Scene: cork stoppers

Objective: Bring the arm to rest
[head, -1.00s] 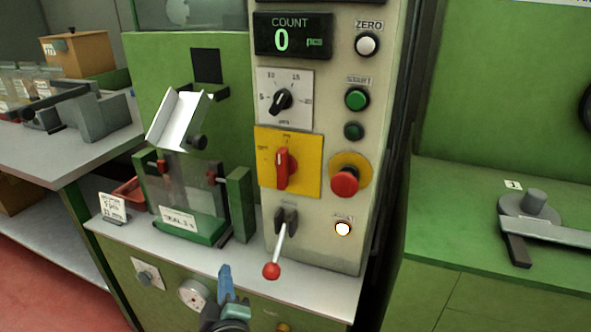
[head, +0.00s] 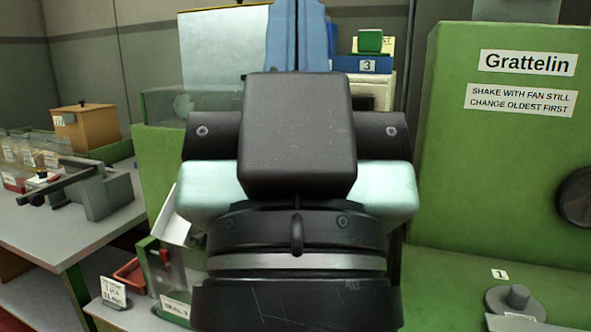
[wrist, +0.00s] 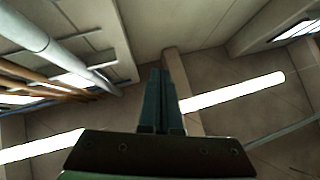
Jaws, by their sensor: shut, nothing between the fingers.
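My gripper (head: 298,35) stands upright, close in front of the head camera, with its blue fingers pointing up. The fingers are together and hold nothing. In the wrist view the gripper (wrist: 160,75) points toward the ceiling, its fingers side by side. My wrist and gripper body hide most of the green machine with the control panel. Of that machine, the white chute and part of the clear guard show at the lower left.
A grey bench (head: 40,232) with a wooden box (head: 85,130) and jars is at the left. A green cabinet labelled Grattelin (head: 500,170) stands at the right. The wrist view shows the ceiling with light tubes (wrist: 235,92) and pipes.

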